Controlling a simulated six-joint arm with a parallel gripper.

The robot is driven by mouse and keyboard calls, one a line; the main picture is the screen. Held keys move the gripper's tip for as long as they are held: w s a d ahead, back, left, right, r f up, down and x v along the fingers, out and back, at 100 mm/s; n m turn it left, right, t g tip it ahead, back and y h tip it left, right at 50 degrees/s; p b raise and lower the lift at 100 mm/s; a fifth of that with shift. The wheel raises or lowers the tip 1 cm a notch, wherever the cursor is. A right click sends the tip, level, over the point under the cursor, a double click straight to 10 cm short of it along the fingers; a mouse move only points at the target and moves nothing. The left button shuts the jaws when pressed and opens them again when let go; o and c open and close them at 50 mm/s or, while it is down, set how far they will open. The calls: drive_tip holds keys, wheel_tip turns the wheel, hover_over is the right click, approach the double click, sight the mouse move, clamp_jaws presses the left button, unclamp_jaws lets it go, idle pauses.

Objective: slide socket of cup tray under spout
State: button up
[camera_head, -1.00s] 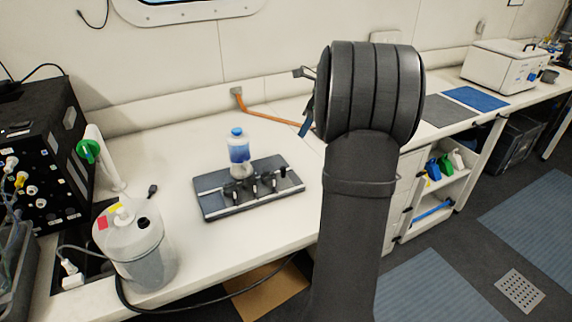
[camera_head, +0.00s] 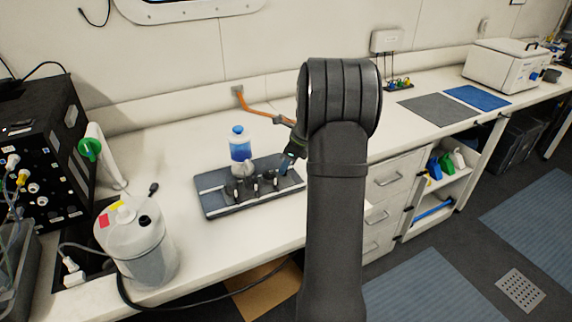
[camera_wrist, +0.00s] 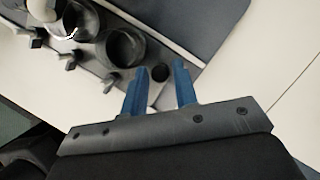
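The cup tray (camera_head: 225,208) is a dark flat base with a light strip and a row of small upright parts, lying on the bench. A clear bottle with a blue cap (camera_head: 240,148) stands upright at its back. In the wrist view, round dark sockets (camera_wrist: 124,48) sit in a row with small metal knobs. My gripper (camera_head: 288,162) is at the tray's right end. Its blue fingers (camera_wrist: 160,76) are apart, with a small dark round part seen between their tips; contact is unclear. I cannot clearly pick out a spout.
A white jug (camera_head: 142,245) with a hose stands at the front left. A white stand with a green knob (camera_head: 90,149) and a black equipment box (camera_head: 40,140) are at the left. An orange strap (camera_head: 262,113) lies behind the tray. Bare bench lies between jug and tray.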

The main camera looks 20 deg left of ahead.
drive_tip(key=shift+f, duration=0.1)
clamp_jaws()
drive_tip(key=shift+w+d, duration=2.3)
drive_tip(key=shift+d, duration=0.1)
unclamp_jaws()
drive_tip(key=v, duration=1.7)
drive_tip(key=shift+d+r, duration=0.2)
drive_tip(key=shift+s, duration=0.1)
